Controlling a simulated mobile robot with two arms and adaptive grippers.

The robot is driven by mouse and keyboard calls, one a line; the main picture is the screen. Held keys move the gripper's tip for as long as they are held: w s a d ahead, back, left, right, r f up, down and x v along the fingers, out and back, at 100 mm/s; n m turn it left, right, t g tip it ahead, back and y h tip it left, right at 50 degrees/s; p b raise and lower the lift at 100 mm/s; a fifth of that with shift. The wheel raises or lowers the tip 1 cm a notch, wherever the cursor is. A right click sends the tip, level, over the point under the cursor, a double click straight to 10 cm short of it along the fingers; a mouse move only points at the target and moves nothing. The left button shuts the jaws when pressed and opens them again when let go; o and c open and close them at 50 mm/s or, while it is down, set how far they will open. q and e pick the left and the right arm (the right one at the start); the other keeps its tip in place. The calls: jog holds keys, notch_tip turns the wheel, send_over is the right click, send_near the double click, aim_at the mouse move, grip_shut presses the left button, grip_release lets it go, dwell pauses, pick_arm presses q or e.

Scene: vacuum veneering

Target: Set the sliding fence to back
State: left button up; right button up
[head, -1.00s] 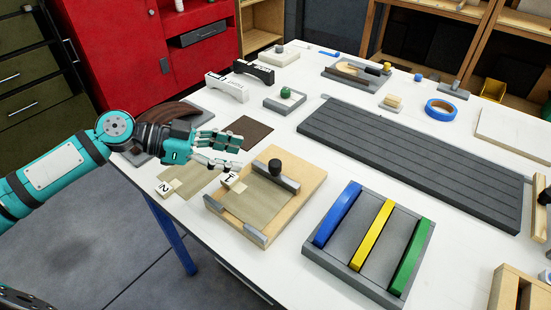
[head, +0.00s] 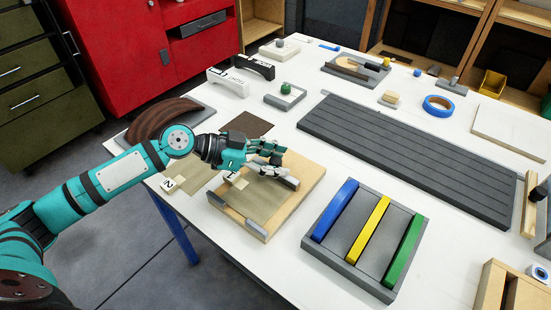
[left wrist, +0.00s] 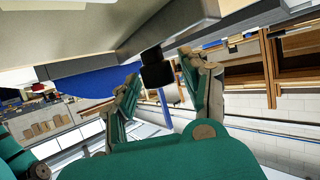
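The sliding fence (head: 289,182) is a grey bar lying across a pale wooden board (head: 309,178), toward its far side. A tan veneer sheet (head: 258,200) lies on the board in front of it. My left gripper (head: 277,160) is over the fence, and its hand hides the fence's black knob and part of the bar in the head view. In the left wrist view, the black knob (left wrist: 156,70) stands between the spread fingers of my left gripper (left wrist: 162,85), with a gap visible beside it. The fingers are open around the knob. My right gripper is not in view.
A grey tray (head: 338,262) with blue, yellow and green bars stands right of the board. A number 2 block (head: 169,185) lies to the left. A dark slatted panel (head: 400,150) lies behind. Bare white table shows between the board and the panel.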

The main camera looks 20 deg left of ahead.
pick_arm(q)
grip_shut()
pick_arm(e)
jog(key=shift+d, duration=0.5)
pick_arm(q)
jog(key=shift+w, duration=0.1)
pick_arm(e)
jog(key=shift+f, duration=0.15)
pick_arm(q)
jog(key=w+b, duration=0.1)
jog(key=w+d+b, duration=0.1)
jog(key=w, duration=0.1)
jog(key=w+d+b, duration=0.1)
jog(key=shift+w+f, duration=0.1)
jog(key=shift+w, duration=0.3)
jog(key=shift+w+a, duration=0.1)
jog(key=shift+r, duration=0.2)
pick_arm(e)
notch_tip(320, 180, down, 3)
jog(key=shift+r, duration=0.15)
pick_arm(q)
jog(key=shift+o, duration=0.9)
grip_release()
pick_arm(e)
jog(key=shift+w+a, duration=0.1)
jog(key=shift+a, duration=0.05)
pick_arm(q)
jog(key=shift+a, duration=0.1)
